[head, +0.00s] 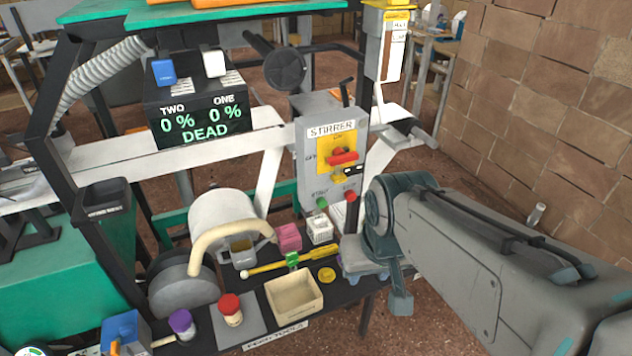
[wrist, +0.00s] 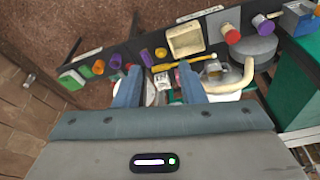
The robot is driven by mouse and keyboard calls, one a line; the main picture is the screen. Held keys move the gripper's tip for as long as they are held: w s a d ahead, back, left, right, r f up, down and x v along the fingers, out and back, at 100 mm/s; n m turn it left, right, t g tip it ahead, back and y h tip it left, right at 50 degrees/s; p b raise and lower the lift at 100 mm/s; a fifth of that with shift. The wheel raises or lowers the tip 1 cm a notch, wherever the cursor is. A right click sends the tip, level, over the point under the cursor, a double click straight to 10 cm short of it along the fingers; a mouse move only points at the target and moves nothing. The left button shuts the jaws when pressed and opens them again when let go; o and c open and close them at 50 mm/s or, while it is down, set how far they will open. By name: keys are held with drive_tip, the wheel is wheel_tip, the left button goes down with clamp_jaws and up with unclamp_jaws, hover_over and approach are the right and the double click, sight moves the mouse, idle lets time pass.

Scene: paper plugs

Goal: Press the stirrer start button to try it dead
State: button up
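The grey stirrer panel (head: 312,165) stands upright at the back of the bench in the head view, labelled STIRRER. The green start button (head: 322,203) is low on its left, and a red stop button (head: 350,196) is to the right. Above them is a red isolator handle (head: 342,157) on a yellow plate. My gripper (wrist: 160,82) is open, with a gap between its two fingers in the wrist view. In the head view it hangs down to the right of the panel, apart from the green button. I cannot make out the button in the wrist view.
A display (head: 205,122) reads 0 % for ONE and TWO, and DEAD. The bench holds a cream tray (head: 295,308), a pink block (head: 288,237), a white block (head: 320,229), a yellow tool (head: 315,254) and a red-capped jar (head: 230,308). A brick wall (head: 550,110) is at right.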

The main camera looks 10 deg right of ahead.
idle(0.4)
clamp_jaws()
idle(1.6)
